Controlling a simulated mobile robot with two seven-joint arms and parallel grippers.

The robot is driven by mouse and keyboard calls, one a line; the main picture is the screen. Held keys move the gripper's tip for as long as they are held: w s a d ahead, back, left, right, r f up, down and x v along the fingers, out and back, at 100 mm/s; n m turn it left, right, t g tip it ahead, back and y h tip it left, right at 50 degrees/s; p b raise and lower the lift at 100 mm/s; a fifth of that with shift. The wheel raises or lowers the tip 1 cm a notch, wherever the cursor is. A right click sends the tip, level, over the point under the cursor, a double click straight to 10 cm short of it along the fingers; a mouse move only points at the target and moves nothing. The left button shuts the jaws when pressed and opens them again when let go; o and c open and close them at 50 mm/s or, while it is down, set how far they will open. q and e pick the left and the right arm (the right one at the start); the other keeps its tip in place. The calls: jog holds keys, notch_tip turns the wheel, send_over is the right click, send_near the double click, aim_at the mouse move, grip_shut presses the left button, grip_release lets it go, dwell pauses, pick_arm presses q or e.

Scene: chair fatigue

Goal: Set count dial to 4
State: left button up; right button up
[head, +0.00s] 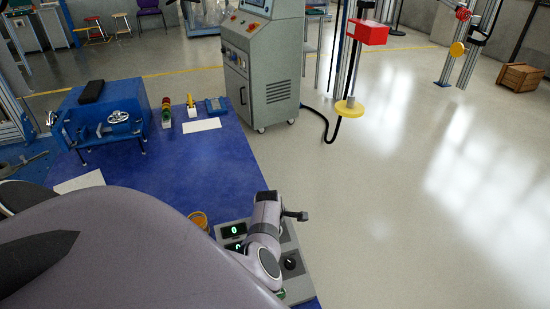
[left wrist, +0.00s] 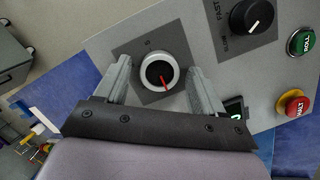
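The count dial (left wrist: 159,72) is a round knob with a white rim, a black centre and a red pointer, on a dark square of the grey control panel (left wrist: 146,27). The pointer aims down and slightly right in the left wrist view. My left gripper (left wrist: 158,68) is open, one finger on each side of the dial, with visible gaps to it. I cannot tell how high the fingertips are above the panel. In the head view my left arm hides the dial; a green display (head: 234,230) reads 0. My right gripper is not in view.
A black speed knob (left wrist: 252,17), a green button (left wrist: 301,42) and a red HALT button (left wrist: 294,103) sit right of the dial. The panel lies on a blue table (head: 190,170) with a blue machine (head: 105,110). Open floor lies to the right.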

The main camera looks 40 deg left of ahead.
pick_arm(q)
jog(key=c, duration=0.9)
